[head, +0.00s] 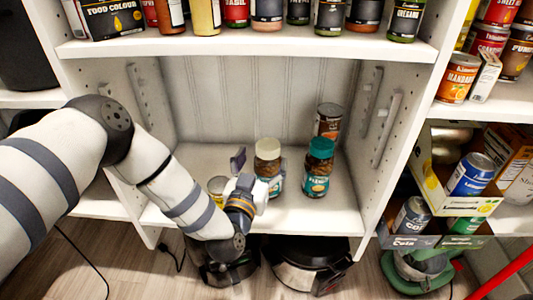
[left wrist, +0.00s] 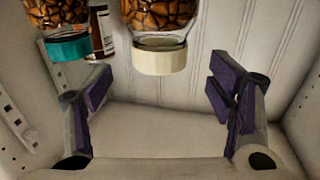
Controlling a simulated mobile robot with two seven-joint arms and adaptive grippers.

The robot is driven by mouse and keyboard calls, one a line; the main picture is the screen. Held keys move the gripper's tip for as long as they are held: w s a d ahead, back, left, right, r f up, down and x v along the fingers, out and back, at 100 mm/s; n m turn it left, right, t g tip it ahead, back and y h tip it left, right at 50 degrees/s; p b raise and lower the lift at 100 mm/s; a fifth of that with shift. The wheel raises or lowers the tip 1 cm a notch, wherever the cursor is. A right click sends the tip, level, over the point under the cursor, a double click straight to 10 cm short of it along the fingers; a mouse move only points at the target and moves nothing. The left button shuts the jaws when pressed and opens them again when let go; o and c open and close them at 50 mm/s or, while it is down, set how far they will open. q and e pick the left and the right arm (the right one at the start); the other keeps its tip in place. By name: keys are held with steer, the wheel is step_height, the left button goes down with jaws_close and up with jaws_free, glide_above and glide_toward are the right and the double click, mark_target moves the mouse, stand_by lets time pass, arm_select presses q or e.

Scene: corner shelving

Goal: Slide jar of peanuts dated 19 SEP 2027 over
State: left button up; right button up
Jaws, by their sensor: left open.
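Two glass jars of brown nuts stand on the middle shelf. One has a cream lid (head: 268,149) and the other, to its right, a teal lid (head: 320,148). No date is readable on either. My open left gripper (head: 257,173) is low at the front left of the cream-lidded jar and partly covers it. In the left wrist view, the picture is inverted; the cream-lidded jar (left wrist: 160,55) is beyond the gap between the spread, empty fingers (left wrist: 162,100). The teal-lidded jar (left wrist: 68,45) is farther left there. My right gripper is out of view.
A dark jar or can (head: 328,120) stands behind the teal-lidded jar. A small yellow can (head: 217,185) sits left of my gripper. Side walls and an upper shelf (head: 250,48) full of jars enclose the space. The shelf right of the teal-lidded jar is clear.

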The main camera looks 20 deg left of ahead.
mark_target(265, 156)
arm_select(q)
steer(key=w, duration=0.2)
steer(key=w+b, duration=0.1)
steer(key=w, duration=0.1)
steer(key=shift+w+a+f, duration=0.15)
steer(key=shift+w, duration=0.8)
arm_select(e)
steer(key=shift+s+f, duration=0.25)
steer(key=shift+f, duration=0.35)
